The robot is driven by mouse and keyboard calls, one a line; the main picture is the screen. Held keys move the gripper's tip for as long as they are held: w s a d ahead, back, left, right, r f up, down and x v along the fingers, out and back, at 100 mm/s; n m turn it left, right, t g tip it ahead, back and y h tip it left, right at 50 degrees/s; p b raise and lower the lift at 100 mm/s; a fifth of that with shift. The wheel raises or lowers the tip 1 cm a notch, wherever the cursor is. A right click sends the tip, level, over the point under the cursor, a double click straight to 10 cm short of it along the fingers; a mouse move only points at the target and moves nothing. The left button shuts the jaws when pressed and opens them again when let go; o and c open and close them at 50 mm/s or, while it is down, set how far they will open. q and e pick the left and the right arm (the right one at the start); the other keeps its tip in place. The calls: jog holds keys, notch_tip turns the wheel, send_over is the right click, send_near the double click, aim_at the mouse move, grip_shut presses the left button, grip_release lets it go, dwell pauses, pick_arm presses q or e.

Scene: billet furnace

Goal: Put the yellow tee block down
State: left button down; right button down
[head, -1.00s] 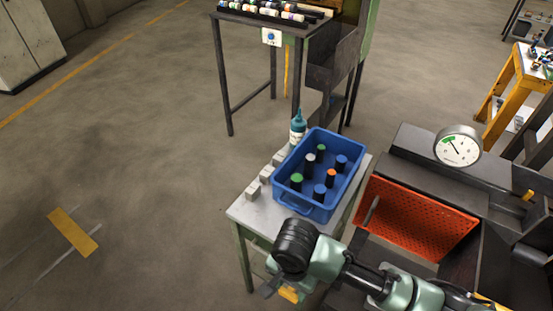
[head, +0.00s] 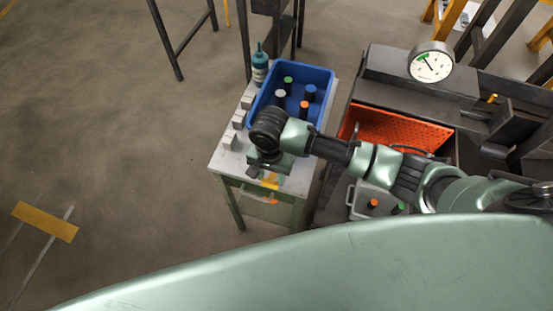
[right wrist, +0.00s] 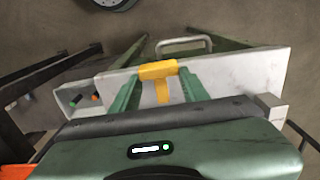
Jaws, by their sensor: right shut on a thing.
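The yellow tee block (right wrist: 158,72) is between the two green fingers of my right gripper (right wrist: 157,88), with its crossbar at the fingertips and its stem between them. In the head view the block (head: 270,181) shows as a small yellow patch below my right wrist. There my right gripper (head: 264,176) is shut on it at the front edge of the small grey-topped table (head: 226,162). I cannot tell whether the block touches the tabletop. My left gripper is in neither view now.
A blue crate (head: 322,74) with several dark, colour-capped cylinders stands just behind my right wrist. Grey blocks (head: 237,120) line the table's left side, and a teal bottle (head: 260,64) stands at the back left. An orange perforated panel (head: 405,132) and a dial gauge (head: 431,62) are to the right.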

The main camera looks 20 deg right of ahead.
jog(key=shift+w+d, duration=0.45)
jog(key=shift+w, duration=0.2)
jog(key=shift+w+d+r+p, duration=0.1)
jog(key=shift+w+d+p, duration=0.1)
jog(key=shift+w+d, duration=0.3)
jog(key=shift+w+d+r+p, duration=0.1)
jog(key=shift+w+d+p, duration=0.15)
jog(key=shift+w, duration=0.4)
jog(key=shift+w+d+f, duration=0.1)
jog(key=shift+w+f, duration=0.05)
jog(key=shift+f, duration=0.35)
jog(key=shift+w+d+f, duration=0.1)
jog(key=shift+f, duration=0.35)
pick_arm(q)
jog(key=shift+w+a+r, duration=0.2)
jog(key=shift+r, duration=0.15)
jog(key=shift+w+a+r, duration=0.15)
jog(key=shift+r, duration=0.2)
pick_arm(e)
jog(key=shift+s, duration=0.1)
jog(key=c, duration=0.7)
grip_release()
jog(key=shift+f, duration=0.15)
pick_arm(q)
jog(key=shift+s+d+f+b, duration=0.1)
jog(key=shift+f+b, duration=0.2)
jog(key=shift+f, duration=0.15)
pick_arm(e)
notch_tip(320, 180, up, 12)
jog(key=shift+r, duration=0.15)
